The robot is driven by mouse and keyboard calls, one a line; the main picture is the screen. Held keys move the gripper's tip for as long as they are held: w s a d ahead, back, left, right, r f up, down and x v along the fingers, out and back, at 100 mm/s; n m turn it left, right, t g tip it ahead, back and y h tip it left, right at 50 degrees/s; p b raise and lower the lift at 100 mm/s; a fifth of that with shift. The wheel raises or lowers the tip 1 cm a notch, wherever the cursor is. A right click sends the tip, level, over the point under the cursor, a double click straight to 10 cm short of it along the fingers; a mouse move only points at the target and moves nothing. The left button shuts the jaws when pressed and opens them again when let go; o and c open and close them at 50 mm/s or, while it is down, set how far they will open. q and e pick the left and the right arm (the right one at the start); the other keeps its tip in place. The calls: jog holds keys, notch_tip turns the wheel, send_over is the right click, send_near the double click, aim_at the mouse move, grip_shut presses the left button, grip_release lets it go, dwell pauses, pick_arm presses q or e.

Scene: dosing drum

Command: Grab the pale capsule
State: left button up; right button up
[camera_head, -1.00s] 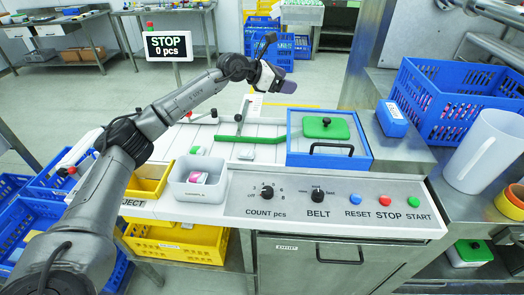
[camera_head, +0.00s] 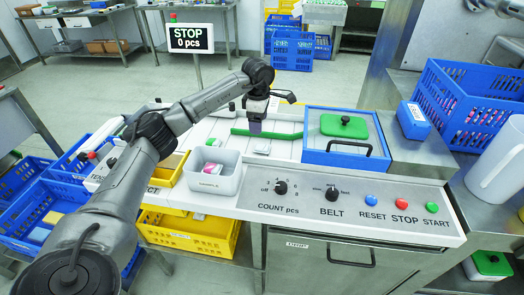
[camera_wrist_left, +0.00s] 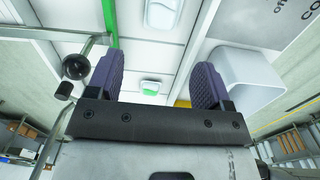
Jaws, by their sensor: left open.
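A small pale, whitish capsule (camera_head: 262,147) lies on the white belt surface, just in front of the green bar; it also shows at the top of the left wrist view (camera_wrist_left: 163,12). My left gripper (camera_head: 254,128) points down over the white surface, just behind and slightly left of the capsule in the head view. In the left wrist view its two purple fingers (camera_wrist_left: 156,88) stand apart with nothing held. A green-and-white piece (camera_head: 211,141) lies further left; in the left wrist view it shows between the fingers. My right gripper is not in view.
A grey-white tub (camera_head: 213,183) with pink and white items stands at the front left of the belt. The green bar (camera_head: 285,135) crosses the belt. A blue frame with a green lid (camera_head: 344,126) stands right. The sign (camera_head: 190,38) reads STOP, 0 pcs.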

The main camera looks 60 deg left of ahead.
pick_arm(q)
jog(key=b, duration=0.1)
send_over(260, 145)
jog(key=f, duration=0.5)
jog(key=shift+s+a, duration=0.1)
jog(key=shift+s, duration=0.1)
notch_tip(260, 145, down, 4)
jog(key=b, duration=0.3)
jog(key=shift+w+f, duration=0.1)
jog(key=shift+f, duration=0.05)
jog(key=shift+d+f, duration=0.2)
jog(key=shift+f, duration=0.25)
jog(key=c, duration=1)
